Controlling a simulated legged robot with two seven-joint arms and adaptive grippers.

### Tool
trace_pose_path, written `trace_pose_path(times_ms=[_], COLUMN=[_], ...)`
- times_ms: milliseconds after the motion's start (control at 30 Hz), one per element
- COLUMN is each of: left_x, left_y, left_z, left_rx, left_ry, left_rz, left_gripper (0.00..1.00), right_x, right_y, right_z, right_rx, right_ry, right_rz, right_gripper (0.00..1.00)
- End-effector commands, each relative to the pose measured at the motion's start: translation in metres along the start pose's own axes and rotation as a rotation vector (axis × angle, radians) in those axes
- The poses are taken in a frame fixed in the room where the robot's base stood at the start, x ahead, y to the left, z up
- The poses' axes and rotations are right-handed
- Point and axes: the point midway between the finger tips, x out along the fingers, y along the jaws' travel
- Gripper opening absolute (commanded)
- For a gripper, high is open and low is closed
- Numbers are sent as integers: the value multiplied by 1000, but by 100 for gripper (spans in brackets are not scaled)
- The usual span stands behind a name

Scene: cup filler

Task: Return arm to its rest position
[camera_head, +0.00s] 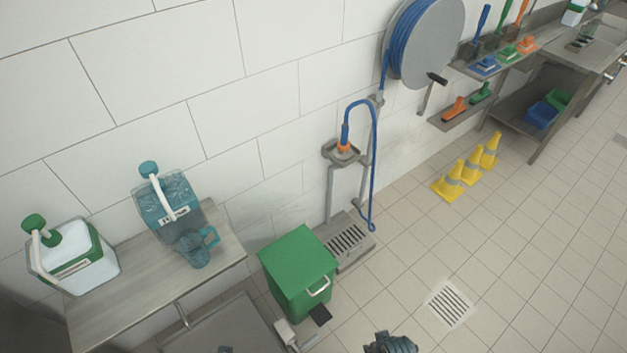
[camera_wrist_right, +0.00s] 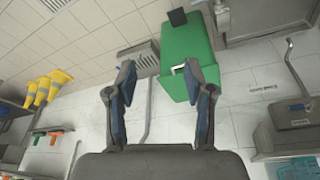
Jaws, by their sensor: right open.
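My right gripper (camera_wrist_right: 159,78) shows in the right wrist view with its two fingers spread apart and nothing between them. In the head view only a dark part, apparently of my right arm (camera_head: 390,343), shows at the bottom edge. My left gripper is not in view. A teal cup with a handle (camera_head: 193,249) stands on the steel shelf (camera_head: 110,311), in front of a teal dispenser bottle (camera_head: 165,201) with a pump. The cup is apart from my right gripper.
A white bottle with a green pump (camera_head: 72,257) stands at the shelf's left. A green bin (camera_head: 298,268) stands on the floor beside the shelf; it also shows beyond my fingers in the wrist view (camera_wrist_right: 178,50). Yellow cones (camera_head: 449,182) line the wall. The tiled floor at right is clear.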

Motion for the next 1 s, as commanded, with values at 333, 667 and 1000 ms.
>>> trace_pose_path(times_ms=[333, 667, 1000], left_x=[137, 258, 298], left_y=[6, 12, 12], left_z=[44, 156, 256], left_rx=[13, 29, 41], left_ry=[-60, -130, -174], left_rz=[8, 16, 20], left_gripper=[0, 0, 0], right_x=[136, 258, 298], right_y=[-7, -14, -15], right_z=[46, 158, 258], right_rx=[-9, -24, -36], right_ry=[-63, -134, -177], right_rz=[-10, -19, -23], right_gripper=[52, 52, 52])
